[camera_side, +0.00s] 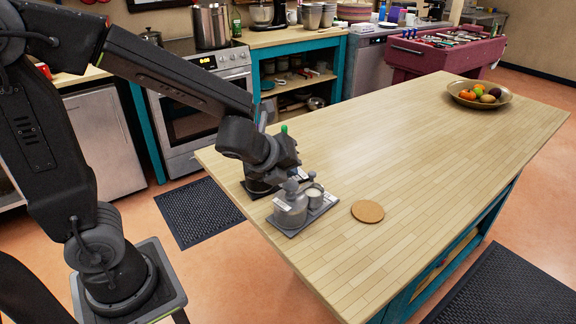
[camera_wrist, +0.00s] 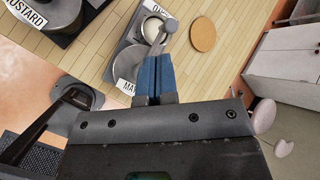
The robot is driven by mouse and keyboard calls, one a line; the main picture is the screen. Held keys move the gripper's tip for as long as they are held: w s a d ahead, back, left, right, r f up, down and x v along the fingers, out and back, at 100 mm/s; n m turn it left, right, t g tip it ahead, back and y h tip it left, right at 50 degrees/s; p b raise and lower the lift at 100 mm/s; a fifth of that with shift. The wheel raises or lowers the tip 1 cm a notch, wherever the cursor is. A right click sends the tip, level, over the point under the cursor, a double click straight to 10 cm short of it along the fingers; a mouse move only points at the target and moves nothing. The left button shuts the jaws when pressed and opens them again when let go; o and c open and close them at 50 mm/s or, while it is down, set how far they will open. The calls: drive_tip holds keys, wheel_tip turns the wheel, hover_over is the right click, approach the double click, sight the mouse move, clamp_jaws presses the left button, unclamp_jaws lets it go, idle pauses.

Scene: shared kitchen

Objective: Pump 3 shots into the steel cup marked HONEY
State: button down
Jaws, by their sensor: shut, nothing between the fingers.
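My gripper (camera_side: 291,172) is over the near end of the wooden island. Its blue fingers (camera_wrist: 155,76) are shut and empty, beside a pump head with a round grey knob (camera_wrist: 170,25); I cannot tell whether they touch. This pump stands on a steel dispenser (camera_side: 291,211), also in the wrist view (camera_wrist: 130,62), with a label starting "MA". A small steel cup (camera_side: 315,197) with pale contents stands beside it; its label in the wrist view (camera_wrist: 152,30) is only partly visible. A second dispenser with a MUSTARD label (camera_wrist: 32,13) is at the wrist view's upper left. No HONEY label is readable.
The dispenser and cup share a dark grey tray (camera_side: 302,228). A round cork coaster (camera_side: 367,211) lies to the right, also in the wrist view (camera_wrist: 203,37). A fruit bowl (camera_side: 459,92) is at the far end. The island top (camera_side: 400,140) between is clear.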

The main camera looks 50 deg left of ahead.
sight(288, 183)
drive_tip(key=shift+r, duration=0.25)
drive_tip(key=shift+r, duration=2.9)
idle(0.4)
drive_tip(key=shift+f, duration=3.05)
drive_tip(key=shift+f, duration=0.1)
drive_tip(key=shift+f, duration=0.3)
